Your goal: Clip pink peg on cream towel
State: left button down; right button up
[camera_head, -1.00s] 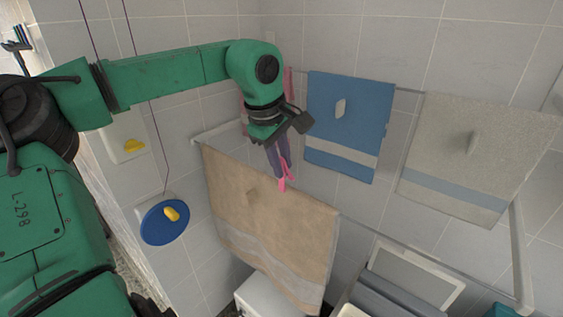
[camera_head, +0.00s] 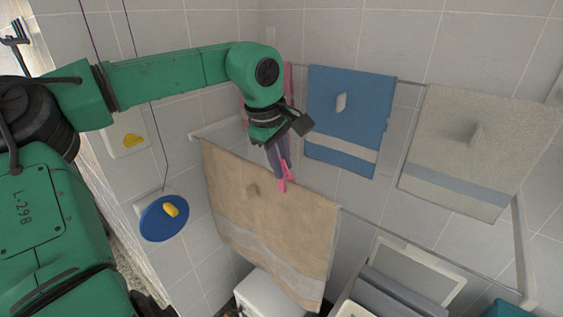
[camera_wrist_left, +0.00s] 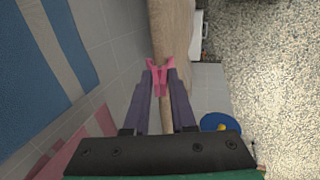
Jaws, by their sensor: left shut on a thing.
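The cream towel, tan in tone (camera_head: 265,225), hangs over the front rail, with paler bands near its lower end. My left gripper (camera_head: 283,172) is above its top edge, shut on the pink peg (camera_head: 286,184). In the left wrist view, the purple fingers of the left gripper (camera_wrist_left: 161,88) hold the pink peg (camera_wrist_left: 160,70), its jaws pointing at the towel's folded top edge (camera_wrist_left: 172,35). The peg overlaps the towel's edge in both views; whether it grips the cloth I cannot tell. My right gripper is out of view.
A blue towel (camera_head: 345,115) and a pale grey towel (camera_head: 470,145) hang on the back rail. A pink towel (camera_head: 288,80) is partly behind my arm. A blue disc (camera_head: 158,222) with a yellow piece hangs at left. A white box (camera_head: 270,298) stands below.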

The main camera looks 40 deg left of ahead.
aim_at(286, 167)
pick_arm(q)
jog(key=shift+f, duration=0.1)
jog(key=shift+c, duration=0.9)
grip_release()
notch_tip(286, 167, up, 3)
jog(key=p, duration=0.3)
notch_tip(286, 167, up, 3)
jog(key=shift+f, duration=0.15)
jog(key=shift+r, duration=1.15)
